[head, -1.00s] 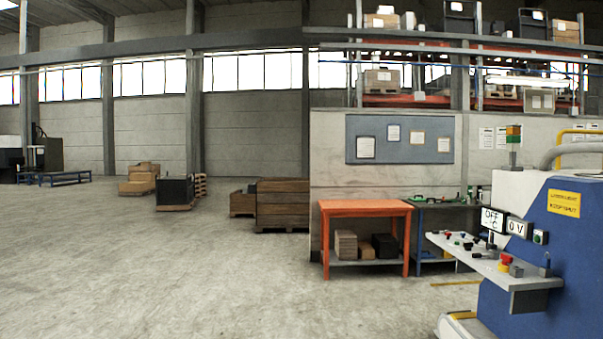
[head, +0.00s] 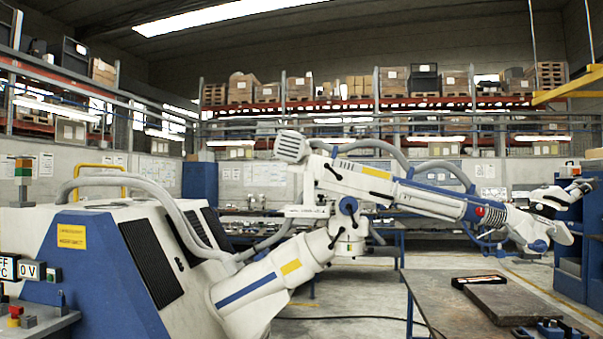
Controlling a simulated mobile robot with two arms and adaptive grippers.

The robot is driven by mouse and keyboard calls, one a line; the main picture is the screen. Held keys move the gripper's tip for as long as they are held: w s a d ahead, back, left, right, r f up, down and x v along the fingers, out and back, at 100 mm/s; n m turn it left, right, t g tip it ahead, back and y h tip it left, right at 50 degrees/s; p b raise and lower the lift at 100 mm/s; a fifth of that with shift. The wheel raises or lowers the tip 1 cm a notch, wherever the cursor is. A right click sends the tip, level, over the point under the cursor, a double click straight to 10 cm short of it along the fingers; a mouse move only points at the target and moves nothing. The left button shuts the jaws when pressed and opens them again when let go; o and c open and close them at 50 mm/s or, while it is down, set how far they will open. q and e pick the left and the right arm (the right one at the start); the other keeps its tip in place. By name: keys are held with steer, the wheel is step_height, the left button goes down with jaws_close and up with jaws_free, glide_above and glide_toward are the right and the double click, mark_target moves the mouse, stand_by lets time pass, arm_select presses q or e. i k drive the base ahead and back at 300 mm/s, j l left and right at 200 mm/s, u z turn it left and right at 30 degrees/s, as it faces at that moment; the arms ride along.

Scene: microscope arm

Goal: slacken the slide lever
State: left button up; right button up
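A large white and blue jointed arm (head: 375,187) rises from a blue and white machine housing (head: 110,250) and reaches to the right across the head view. A small red part (head: 480,211) sits on its far link. At its right end is a white and black head (head: 552,205), above and beyond a dark table. I cannot make out which part is the slide lever; it is too small or hidden. Neither of my grippers is in view.
A control desk (head: 40,322) with OFF and 0 V displays and a red knob is at lower left. A dark table (head: 450,305) with a flat slab (head: 518,304) and tools stands at lower right. Blue cabinets are at the right edge. Floor shows between housing and table.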

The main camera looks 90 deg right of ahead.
mark_target(327, 166)
steer(key=z, duration=2.35)
steer(key=j, duration=0.1)
